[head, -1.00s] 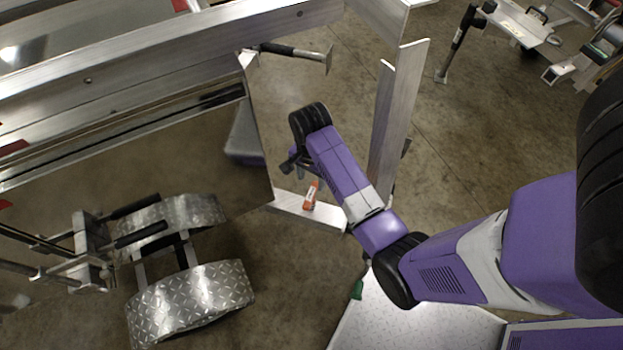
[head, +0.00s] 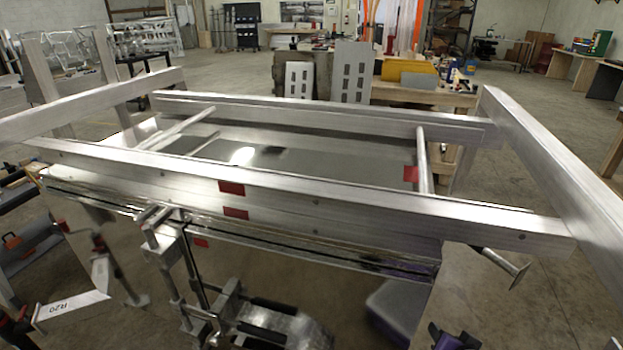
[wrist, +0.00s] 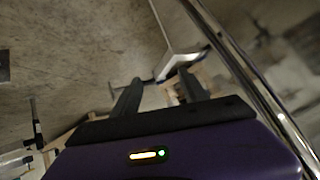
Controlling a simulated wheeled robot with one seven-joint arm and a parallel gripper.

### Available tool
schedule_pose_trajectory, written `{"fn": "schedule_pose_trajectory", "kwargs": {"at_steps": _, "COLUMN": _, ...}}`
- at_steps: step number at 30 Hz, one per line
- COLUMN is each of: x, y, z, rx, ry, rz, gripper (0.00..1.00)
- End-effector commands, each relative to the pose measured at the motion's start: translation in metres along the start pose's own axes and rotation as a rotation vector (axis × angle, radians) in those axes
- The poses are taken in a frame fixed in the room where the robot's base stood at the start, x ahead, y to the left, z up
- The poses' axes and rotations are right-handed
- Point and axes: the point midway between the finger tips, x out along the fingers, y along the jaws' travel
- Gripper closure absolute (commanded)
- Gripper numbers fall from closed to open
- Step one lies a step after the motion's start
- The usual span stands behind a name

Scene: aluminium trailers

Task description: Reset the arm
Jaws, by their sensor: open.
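My gripper (wrist: 159,80) shows in the wrist view with its two dark fingers apart and nothing visible between them. Its purple housing with a small lit indicator fills the bottom of that view. A shiny metal rail (wrist: 235,62) runs diagonally past the right side of the gripper in the wrist view. I cannot tell whether it is close to the fingers.
A large aluminium trailer frame (head: 330,205) with red patches spans the head view. A bar with a flat end plate (head: 500,265) sticks out below its right end. A workbench (head: 425,95) with boards stands behind it. Open floor (head: 530,110) lies at the back right.

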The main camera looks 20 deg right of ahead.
Motion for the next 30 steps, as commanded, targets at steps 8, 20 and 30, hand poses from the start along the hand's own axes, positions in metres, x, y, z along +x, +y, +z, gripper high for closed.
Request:
{"fn": "schedule_pose_trajectory", "kwargs": {"at_steps": 8, "x": -0.091, "y": -0.032, "z": 0.011, "rx": -0.366, "ry": 0.278, "rz": -0.225, "gripper": 0.48}}
{"fn": "schedule_pose_trajectory", "kwargs": {"at_steps": 20, "x": -0.258, "y": -0.062, "z": 0.057, "rx": -0.607, "ry": 0.507, "rz": -0.468, "gripper": 0.48}}
{"fn": "schedule_pose_trajectory", "kwargs": {"at_steps": 30, "x": -0.366, "y": -0.051, "z": 0.098, "rx": -0.599, "ry": 0.440, "rz": -0.543, "gripper": 0.48}}
